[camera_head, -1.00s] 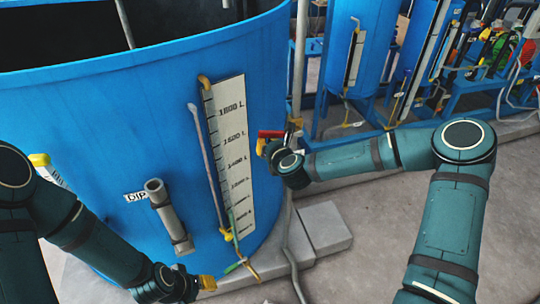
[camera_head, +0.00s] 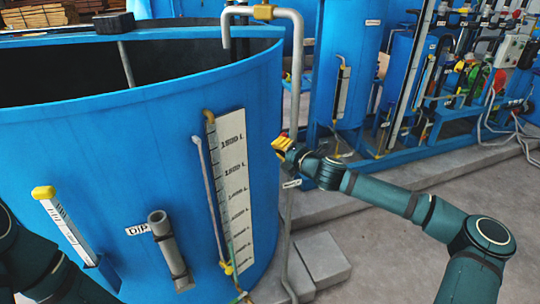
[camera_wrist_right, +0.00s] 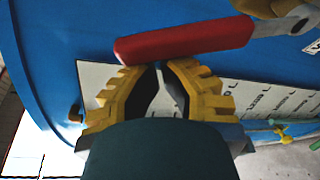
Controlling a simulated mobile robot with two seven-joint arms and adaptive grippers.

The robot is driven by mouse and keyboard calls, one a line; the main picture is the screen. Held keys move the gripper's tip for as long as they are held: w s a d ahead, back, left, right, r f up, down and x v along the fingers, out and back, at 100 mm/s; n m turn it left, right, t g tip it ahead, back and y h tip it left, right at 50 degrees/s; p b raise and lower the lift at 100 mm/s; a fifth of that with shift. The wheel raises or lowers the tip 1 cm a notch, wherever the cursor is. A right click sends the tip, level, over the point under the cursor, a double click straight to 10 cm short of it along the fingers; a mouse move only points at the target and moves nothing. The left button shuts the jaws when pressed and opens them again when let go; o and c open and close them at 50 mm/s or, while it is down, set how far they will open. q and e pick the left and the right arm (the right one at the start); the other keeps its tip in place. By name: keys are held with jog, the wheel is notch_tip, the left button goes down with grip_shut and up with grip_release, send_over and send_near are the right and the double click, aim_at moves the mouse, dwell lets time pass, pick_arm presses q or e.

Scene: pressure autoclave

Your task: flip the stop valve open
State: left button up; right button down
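The stop valve's red handle (camera_wrist_right: 185,40) lies almost level across the top of the right wrist view, its grey metal neck running to a brass-coloured body (camera_wrist_right: 278,8) at the upper right. My right gripper (camera_wrist_right: 162,66) is just below the handle, its yellow fingers curved inward with a narrow gap between the tips. Nothing shows between them; I cannot tell whether they touch the handle. In the head view the right gripper (camera_head: 282,144) is beside the grey vertical pipe (camera_head: 291,100), and the handle cannot be made out there. My left gripper is out of view.
A large blue tank (camera_head: 90,150) with a white volume scale (camera_head: 232,180) fills the left and middle. Grey steps (camera_head: 325,262) lie at its foot. Smaller blue tanks (camera_head: 350,60) stand behind on the right. The floor at the right is open.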

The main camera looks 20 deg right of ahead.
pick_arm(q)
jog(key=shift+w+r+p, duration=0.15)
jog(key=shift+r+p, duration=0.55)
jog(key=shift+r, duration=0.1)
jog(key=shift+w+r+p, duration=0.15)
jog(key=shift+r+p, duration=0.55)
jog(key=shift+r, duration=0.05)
pick_arm(e)
jog(key=shift+d+r+m+t+y, duration=0.15)
jog(key=shift+d+r+m+t, duration=0.15)
jog(key=shift+d+m, duration=0.5)
jog(key=shift+d+r+m+t+y, duration=0.2)
jog(key=shift+d+r+m, duration=0.2)
jog(key=shift+d+m, duration=0.35)
jog(key=shift+d+r+m+t+y, duration=0.2)
jog(key=shift+d+r+m, duration=0.15)
jog(key=shift+d+m, duration=0.45)
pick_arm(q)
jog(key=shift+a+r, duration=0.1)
pick_arm(e)
jog(key=shift+w, duration=0.1)
